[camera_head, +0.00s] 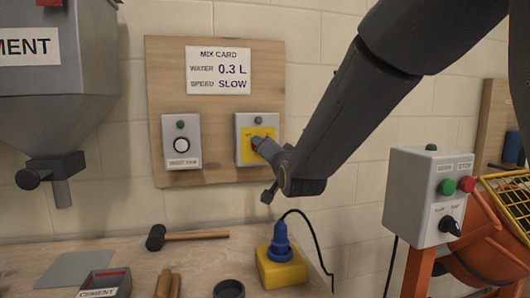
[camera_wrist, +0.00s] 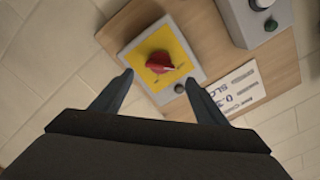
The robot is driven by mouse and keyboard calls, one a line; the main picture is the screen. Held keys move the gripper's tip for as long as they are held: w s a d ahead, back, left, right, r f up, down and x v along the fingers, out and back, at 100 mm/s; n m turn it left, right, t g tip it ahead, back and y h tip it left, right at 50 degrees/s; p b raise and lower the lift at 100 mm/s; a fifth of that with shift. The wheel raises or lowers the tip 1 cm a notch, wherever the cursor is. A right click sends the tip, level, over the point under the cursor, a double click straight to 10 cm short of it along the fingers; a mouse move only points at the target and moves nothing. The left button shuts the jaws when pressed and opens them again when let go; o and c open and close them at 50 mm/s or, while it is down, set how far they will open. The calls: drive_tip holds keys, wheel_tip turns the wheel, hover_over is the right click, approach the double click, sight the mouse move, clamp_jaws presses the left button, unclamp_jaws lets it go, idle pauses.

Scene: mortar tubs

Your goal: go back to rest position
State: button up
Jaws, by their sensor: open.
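My gripper (camera_wrist: 160,90) is open and empty in the wrist view, its two fingers apart below and to the sides of a red rotary knob (camera_wrist: 160,63). The knob sits on a yellow plate on a grey switch box (camera_wrist: 197,74). In the head view, my gripper (camera_head: 259,146) is in front of that switch box (camera_head: 242,121) on the wooden wall panel and partly hides the knob. Whether the fingers touch the box cannot be told.
A cement hopper (camera_head: 60,100) hangs at left. The workbench (camera_head: 130,255) holds a mallet (camera_head: 185,236) and a yellow socket block (camera_head: 281,268). A control box (camera_head: 430,195) stands right.

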drive_tip(key=shift+s+d, duration=0.1)
drive_tip(key=shift+s, duration=0.2)
drive_tip(key=s+d+f+n+g+h, duration=0.1)
drive_tip(key=s+d+f+g, duration=0.2)
drive_tip(key=s+d+f, duration=0.2)
drive_tip(key=s+d+f+n+g+h, duration=0.1)
drive_tip(key=s+d+f+g+h, duration=0.1)
drive_tip(key=s+d+f, duration=0.4)
drive_tip(key=s+d+f+n+g+h, duration=0.1)
drive_tip(key=s+d+f+g, duration=0.4)
drive_tip(key=f, duration=0.8)
drive_tip(key=shift+s+d+n, duration=0.35)
drive_tip(key=shift+s+n, duration=0.05)
drive_tip(key=shift+n, duration=0.1)
drive_tip(key=s+d+f+n+g+h, duration=0.1)
drive_tip(key=s+d+f+g, duration=0.15)
drive_tip(key=s, duration=0.35)
drive_tip(key=s+d+f+g, duration=0.2)
drive_tip(key=s+f, duration=0.1)
drive_tip(key=s, duration=0.3)
drive_tip(key=s+r+g+p, duration=0.3)
drive_tip(key=s+r+p, duration=0.1)
drive_tip(key=s, duration=0.4)
drive_tip(key=shift+s+a+n+p, duration=0.2)
drive_tip(key=shift+n+p, duration=0.1)
drive_tip(key=shift+p, duration=0.15)
